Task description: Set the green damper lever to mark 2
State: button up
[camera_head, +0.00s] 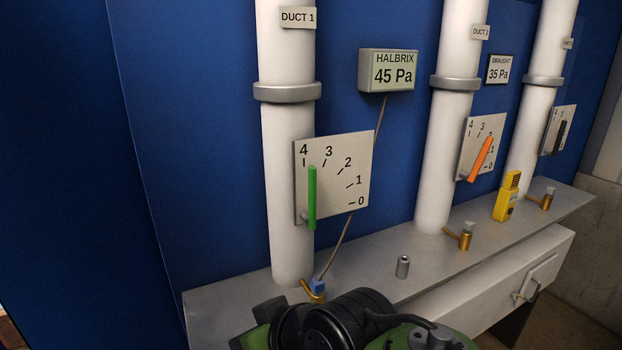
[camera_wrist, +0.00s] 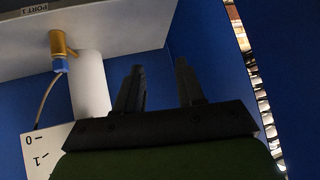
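The green damper lever (camera_head: 312,198) is on the white dial plate (camera_head: 352,190) on the Duct 1 pipe. It stands nearly upright, with its tip close to mark 4. Mark 2 (camera_head: 347,164) is to the right of the lever. My gripper (camera_wrist: 160,80) shows in the wrist view with its two dark fingers apart and nothing between them. The wrist view is upside down, and a corner of the dial plate (camera_wrist: 38,152) with marks 0 and 1 shows at its lower left. The green lever is not visible there. The fingers cannot be made out in the head view.
A grey shelf (camera_head: 385,285) runs below the pipes, with a small metal cylinder (camera_head: 403,267) and a yellow device (camera_head: 507,196) on it. A hose (camera_head: 336,245) runs from the 45 Pa display (camera_head: 388,71) to a brass port (camera_head: 313,292). An orange lever (camera_head: 481,158) is on Duct 2.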

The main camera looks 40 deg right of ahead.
jog(key=w+d+r+m+t+h+b, duration=0.2)
jog(key=d+r+t, duration=0.4)
jog(key=d, duration=0.4)
jog(key=t+h+b, duration=0.2)
jog(key=h, duration=0.2)
send_near(314, 177)
jog(key=p+x, duration=0.2)
jog(key=x, duration=0.9)
jog(key=shift+s+r+p, duration=0.1)
jog(key=shift+p, duration=0.2)
grip_shut()
